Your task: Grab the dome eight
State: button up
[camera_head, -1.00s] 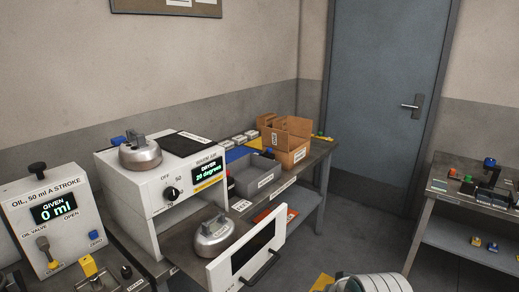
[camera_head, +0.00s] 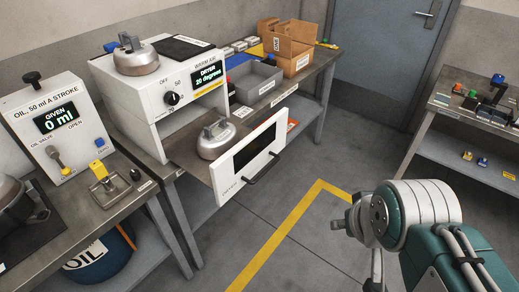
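Several metal domes with block-like handles are in view, and I cannot read a number on any of them. One dome (camera_head: 136,57) sits on top of the white dryer. Another dome (camera_head: 215,139) sits on the dryer's pulled-out tray, behind its open front panel (camera_head: 250,158). A darker rounded metal part (camera_head: 18,203) stands on the bench at the left edge, partly cut off. My arm shows at the lower right, apart from all of these. Its end is small and turned away, and I cannot make out the fingers or anything held.
The oil machine (camera_head: 64,125) reads 0 ml at the left. The dryer (camera_head: 165,98) reads 20 degrees. A grey bin (camera_head: 255,78) and a cardboard box (camera_head: 290,48) stand behind it. A side table (camera_head: 480,115) is at the right. Floor between is clear.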

aim_at(216, 138)
jog(key=i+j, duration=0.1)
jog(key=j, duration=0.25)
jog(key=i+j, duration=0.15)
jog(key=j, duration=0.2)
jog(key=i+j+z, duration=0.1)
jog(key=j, duration=0.25)
jog(key=i+j, duration=0.1)
jog(key=j, duration=0.25)
jog(key=i+j, duration=0.15)
jog(key=j, duration=0.2)
